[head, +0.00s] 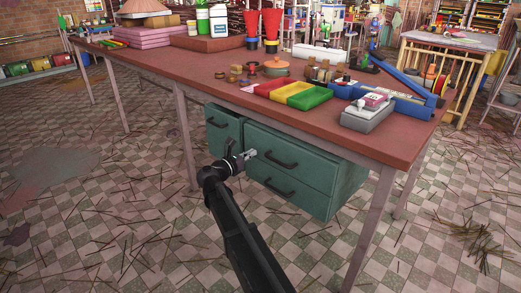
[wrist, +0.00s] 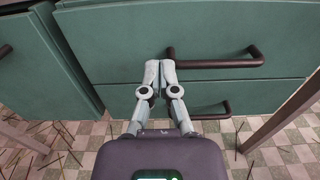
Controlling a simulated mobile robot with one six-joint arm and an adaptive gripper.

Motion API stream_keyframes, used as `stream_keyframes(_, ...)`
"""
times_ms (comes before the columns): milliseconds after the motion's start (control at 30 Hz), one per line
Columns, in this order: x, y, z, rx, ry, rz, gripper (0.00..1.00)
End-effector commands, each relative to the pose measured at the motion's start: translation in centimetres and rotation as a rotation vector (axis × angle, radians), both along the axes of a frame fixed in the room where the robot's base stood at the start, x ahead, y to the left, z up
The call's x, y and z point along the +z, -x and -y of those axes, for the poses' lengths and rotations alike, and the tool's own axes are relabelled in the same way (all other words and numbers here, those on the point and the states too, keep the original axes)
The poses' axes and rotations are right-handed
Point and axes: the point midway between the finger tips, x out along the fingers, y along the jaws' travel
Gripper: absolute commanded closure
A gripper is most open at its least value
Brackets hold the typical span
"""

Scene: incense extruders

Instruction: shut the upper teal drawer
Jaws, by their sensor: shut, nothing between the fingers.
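The upper teal drawer (head: 310,167) is the top front of the right teal unit under the table. Its dark bar handle (head: 281,160) also shows in the wrist view (wrist: 225,62). How far the drawer stands out is hard to tell. My gripper (head: 251,153) is shut and empty, with its fingertips at the drawer front by the left end of the handle. In the wrist view the closed fingertips (wrist: 160,66) lie beside that handle end, not around it. Whether they touch the front cannot be told.
The lower teal drawer (head: 300,196) has its own handle (wrist: 196,113). Another teal unit (head: 222,127) hangs to the left. The red-brown tabletop (head: 190,85) is above, carrying colored trays and tools. A table leg (head: 368,225) stands to the right. Straw litters the checkered floor.

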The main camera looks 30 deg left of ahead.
Motion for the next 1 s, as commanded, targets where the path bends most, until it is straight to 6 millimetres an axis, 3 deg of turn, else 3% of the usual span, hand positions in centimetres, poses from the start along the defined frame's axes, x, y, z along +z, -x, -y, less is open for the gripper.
stream_keyframes(200, 0.0, 3.6, -0.4, -0.002, 0.000, 0.000, 1.00)
stream_keyframes(400, 0.0, 5.6, -0.8, -0.004, 0.000, 0.000, 1.00)
stream_keyframes(1000, 0.0, 6.3, -0.9, -0.007, 0.000, -0.001, 1.00)
